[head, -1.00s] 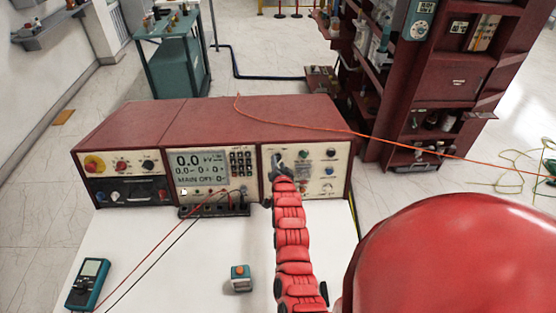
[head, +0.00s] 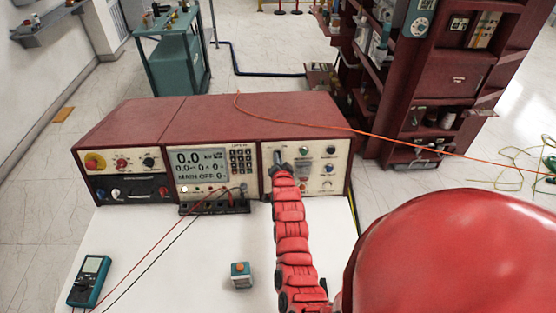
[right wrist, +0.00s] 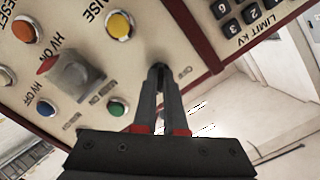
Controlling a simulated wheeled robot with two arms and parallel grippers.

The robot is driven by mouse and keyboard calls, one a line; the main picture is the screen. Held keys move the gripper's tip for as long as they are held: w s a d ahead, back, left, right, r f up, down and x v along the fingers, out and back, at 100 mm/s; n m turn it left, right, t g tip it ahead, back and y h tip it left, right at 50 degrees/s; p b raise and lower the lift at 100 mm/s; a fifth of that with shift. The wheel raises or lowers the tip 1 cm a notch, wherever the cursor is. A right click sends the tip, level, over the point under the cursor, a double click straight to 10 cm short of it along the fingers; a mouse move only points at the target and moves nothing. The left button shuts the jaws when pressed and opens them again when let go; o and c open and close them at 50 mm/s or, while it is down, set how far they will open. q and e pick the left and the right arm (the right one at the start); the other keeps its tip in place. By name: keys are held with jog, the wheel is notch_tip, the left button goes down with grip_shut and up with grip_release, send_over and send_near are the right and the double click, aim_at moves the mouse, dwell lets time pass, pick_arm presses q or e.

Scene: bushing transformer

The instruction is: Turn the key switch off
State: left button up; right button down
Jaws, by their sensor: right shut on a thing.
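The key switch (right wrist: 158,68) is on the cream right-hand panel of the red control console, beside a small printed label. In the right wrist view, my right gripper (right wrist: 160,76) has its two dark fingers closed together at the switch, and they hide most of the key. In the head view, my right gripper (head: 281,164) is at the upper left of that panel (head: 328,171), at the end of my red arm. The key's exact angle cannot be made out. My left gripper is not in view.
The console (head: 215,112) stands on a white table (head: 200,270). Near the switch are a green button (right wrist: 118,107), a yellow button (right wrist: 119,25) and a grey-and-red knob (right wrist: 72,72). A meter (head: 89,281) and a small box (head: 240,275) lie in front. Thin leads cross the table.

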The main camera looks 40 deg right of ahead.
jog(key=shift+n+g+h+b, duration=0.25)
jog(key=shift+n+b, duration=2.8)
jog(key=shift+n, duration=1.25)
jog(key=shift+n+g+h+b, duration=0.15)
jog(key=shift+n+h+b, duration=0.1)
jog(key=shift+n+b, duration=3.45)
jog(key=shift+n+p, duration=0.6)
jog(key=shift+n, duration=0.1)
jog(key=c, duration=1)
grip_release()
